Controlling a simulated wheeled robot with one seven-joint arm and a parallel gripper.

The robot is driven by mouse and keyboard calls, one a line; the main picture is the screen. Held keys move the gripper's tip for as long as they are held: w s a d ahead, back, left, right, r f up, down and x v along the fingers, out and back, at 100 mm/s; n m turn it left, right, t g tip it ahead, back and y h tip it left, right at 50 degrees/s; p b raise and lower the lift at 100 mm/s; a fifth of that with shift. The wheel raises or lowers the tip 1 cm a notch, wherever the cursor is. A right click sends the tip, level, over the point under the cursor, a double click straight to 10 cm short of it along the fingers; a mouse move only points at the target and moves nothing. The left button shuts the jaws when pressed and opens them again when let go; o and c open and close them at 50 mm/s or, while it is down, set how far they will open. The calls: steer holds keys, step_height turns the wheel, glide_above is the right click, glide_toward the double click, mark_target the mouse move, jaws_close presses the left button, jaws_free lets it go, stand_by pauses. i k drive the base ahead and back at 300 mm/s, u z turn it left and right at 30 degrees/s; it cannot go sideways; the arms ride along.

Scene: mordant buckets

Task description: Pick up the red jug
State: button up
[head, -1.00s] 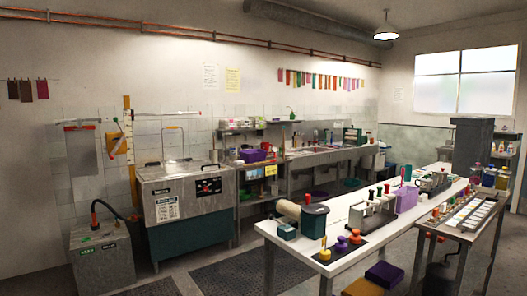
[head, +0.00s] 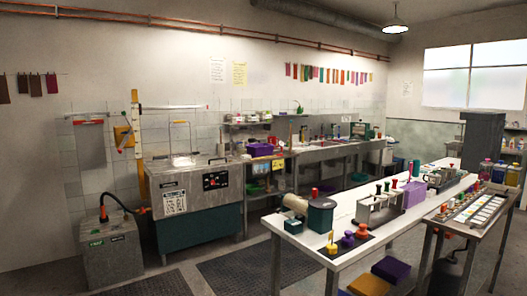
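I cannot make out a clear red jug in the head view. Several small red items show, too small to name surely: a red spot beside the purple bin (head: 260,150) at the back shelf, and red knobs on the white worktable (head: 345,262). My gripper is not in view.
A steel vat (head: 188,190) and a grey box with a hose (head: 108,255) stand on the left. A long sink counter (head: 335,148) runs along the back wall. A narrow side table (head: 440,217) stands at right. Dark floor mats (head: 243,268) lie in the open floor at front.

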mark_target(271, 140)
steer(key=u, duration=0.6)
steer(key=i, duration=5.55)
steer(key=z, duration=1.85)
steer(key=i, duration=1.25)
